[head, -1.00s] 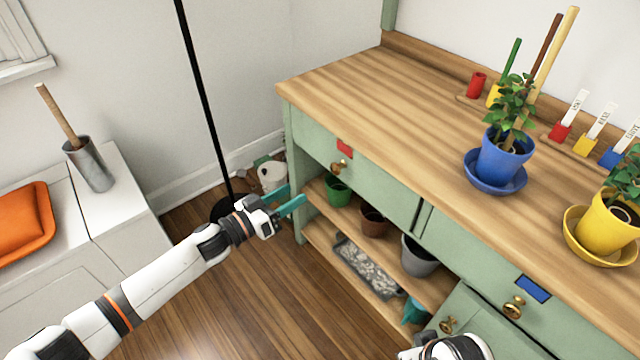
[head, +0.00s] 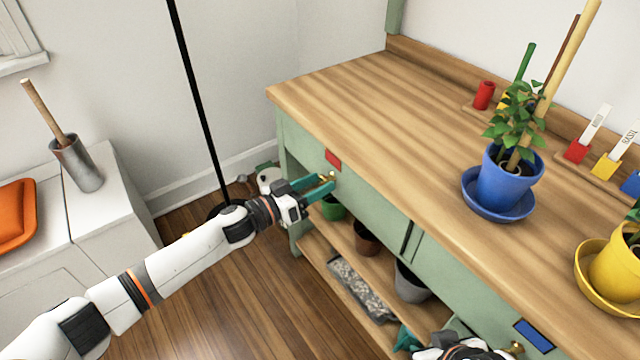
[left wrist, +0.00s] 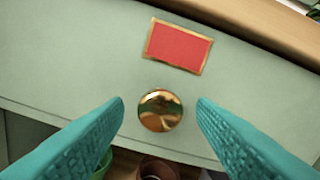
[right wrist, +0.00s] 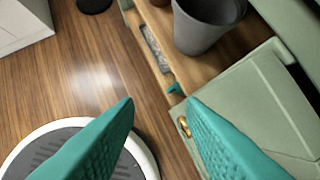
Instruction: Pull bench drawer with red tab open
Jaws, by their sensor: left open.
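The green bench drawer (head: 352,193) with the red tab (head: 333,157) is shut under the wooden top. In the left wrist view the red tab (left wrist: 179,46) sits above a round brass knob (left wrist: 160,110). My left gripper (head: 324,184) is at the drawer front, its teal fingers open on either side of the knob. In the left wrist view clear gaps show between the knob and both fingers, so it is not gripped. My right gripper (right wrist: 160,102) is open and empty, low in front of the bench beside the green cupboard door (right wrist: 262,100).
Another drawer has a blue tab (head: 534,336). The lower shelf holds pots and a grey patterned tray (head: 358,287). A blue potted plant (head: 505,180) and a yellow pot (head: 615,262) stand on top. A thin black pole (head: 205,110) stands behind my left arm.

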